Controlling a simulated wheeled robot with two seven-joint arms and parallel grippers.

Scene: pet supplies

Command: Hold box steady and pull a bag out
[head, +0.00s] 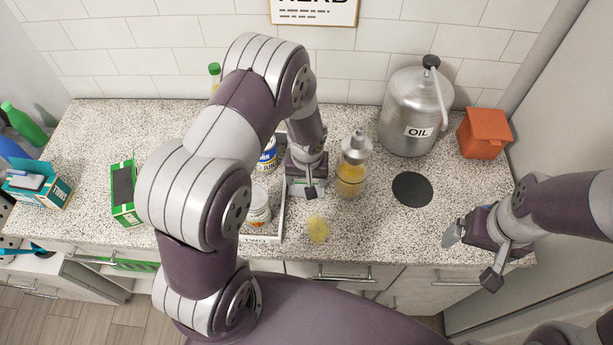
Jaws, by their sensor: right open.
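A green and teal box (52,193) with white lettering stands at the far left of the counter. A pale, bluish-white piece shows at its open top; I cannot tell whether it is a bag. A second green box (124,214) with a dark top lies to its right, partly near my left arm. My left gripper (308,188) points down over the middle of the counter, between the cans and the oil bottle, well away from both boxes. Its fingertips are too unclear to judge. My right gripper (471,258) is open and empty at the counter's right front edge.
A white tray (276,226) with cans (258,208) stands beside my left gripper. A glass oil bottle (351,178), a metal OIL canister (414,112), an orange container (485,133), a black disc (412,189) and a yellow round piece (317,229) are nearby. The right front counter is mostly clear.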

